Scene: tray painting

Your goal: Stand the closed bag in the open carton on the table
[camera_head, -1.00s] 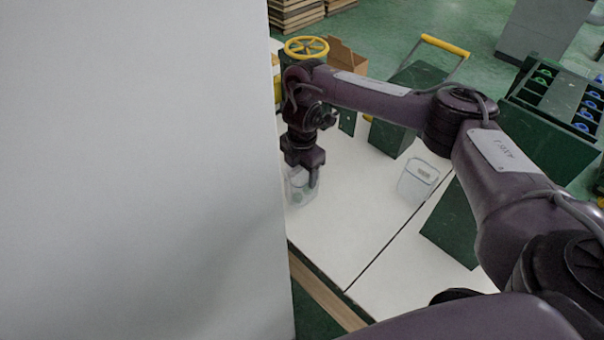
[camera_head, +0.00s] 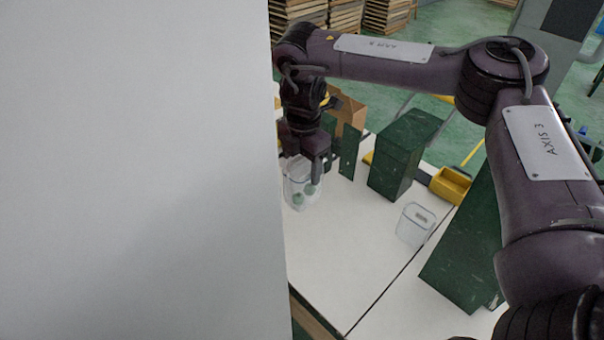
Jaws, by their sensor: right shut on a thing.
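A clear bag (camera_head: 299,194) with a few greenish pieces inside hangs upright from my right gripper (camera_head: 308,168), which is shut on its top. The bag is at the left of the white table, close to the edge of a large pale panel. I cannot tell whether its base touches the table. A brown carton (camera_head: 350,112) stands behind, at the back of the table, partly hidden by my right arm; its inside is not visible. The bag is in front of the carton and apart from it. My left gripper is not in view.
A pale panel (camera_head: 135,170) fills the left side and hides what lies behind it. A clear lidded container (camera_head: 414,224) stands right of the bag. Dark green blocks (camera_head: 395,160) stand behind and right. The white table (camera_head: 350,235) between bag and container is bare.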

